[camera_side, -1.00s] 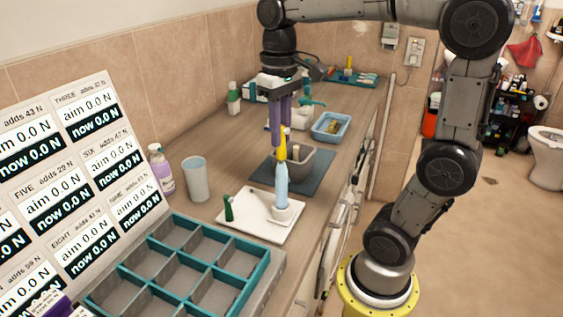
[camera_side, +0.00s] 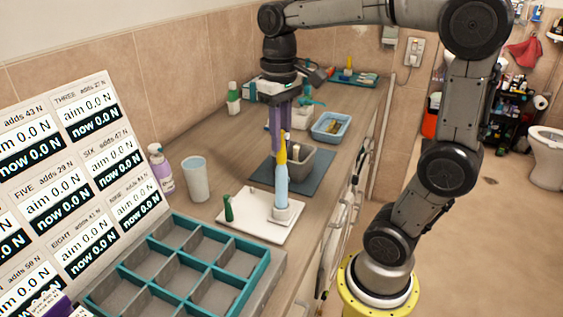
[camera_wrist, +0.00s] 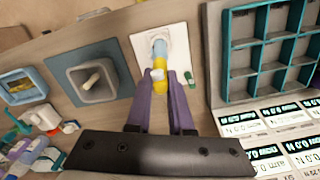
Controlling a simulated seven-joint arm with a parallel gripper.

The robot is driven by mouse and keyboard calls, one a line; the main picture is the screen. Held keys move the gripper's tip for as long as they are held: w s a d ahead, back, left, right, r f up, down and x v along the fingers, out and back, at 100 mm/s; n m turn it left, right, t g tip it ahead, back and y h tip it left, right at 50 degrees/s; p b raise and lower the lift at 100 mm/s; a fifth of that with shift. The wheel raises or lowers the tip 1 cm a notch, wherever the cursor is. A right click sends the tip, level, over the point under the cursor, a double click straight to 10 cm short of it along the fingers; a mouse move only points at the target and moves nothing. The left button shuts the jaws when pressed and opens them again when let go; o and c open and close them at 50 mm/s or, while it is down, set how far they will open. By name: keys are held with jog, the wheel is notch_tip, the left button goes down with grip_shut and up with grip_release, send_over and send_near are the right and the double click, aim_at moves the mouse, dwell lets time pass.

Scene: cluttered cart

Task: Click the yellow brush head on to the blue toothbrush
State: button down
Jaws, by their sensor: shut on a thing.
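The blue toothbrush (camera_side: 281,188) stands upright in a round white holder on a white plate (camera_side: 252,228). The yellow brush head (camera_side: 281,152) is at its top, in line with it; I cannot tell whether a gap is left between them. My gripper (camera_side: 278,148) has long purple fingers pointing down, shut on the yellow head. In the wrist view the yellow head (camera_wrist: 160,87) is between the fingertips (camera_wrist: 158,76), with the blue toothbrush (camera_wrist: 160,48) beyond it. The fingers partly hide the head.
A small green piece (camera_side: 228,207) stands on the plate's left. A grey bin (camera_side: 297,157) on a dark mat is just behind. A teal-edged compartment tray (camera_side: 262,268) is in front, with force readouts (camera_side: 92,130) at the left. A cup (camera_side: 196,180) and bottle (camera_side: 161,170) stand left.

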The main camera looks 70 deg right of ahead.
jog(key=shift+f, duration=0.15)
jog(key=c, duration=0.7)
grip_release()
jog(key=s+a+r, duration=0.2)
jog(key=s+r, duration=0.1)
jog(key=r, duration=1.2)
jog(key=s+a+f+n+t, duration=0.1)
jog(key=s+f+t, duration=0.1)
jog(key=f, duration=0.4)
jog(key=s+a+f+n+t, duration=0.1)
jog(key=s+f+t, duration=0.1)
jog(key=f, duration=0.4)
jog(key=s+a+f+n+t, duration=0.1)
jog(key=a+f, duration=0.1)
jog(key=f, duration=0.5)
jog(key=shift+s+n+t, duration=0.4)
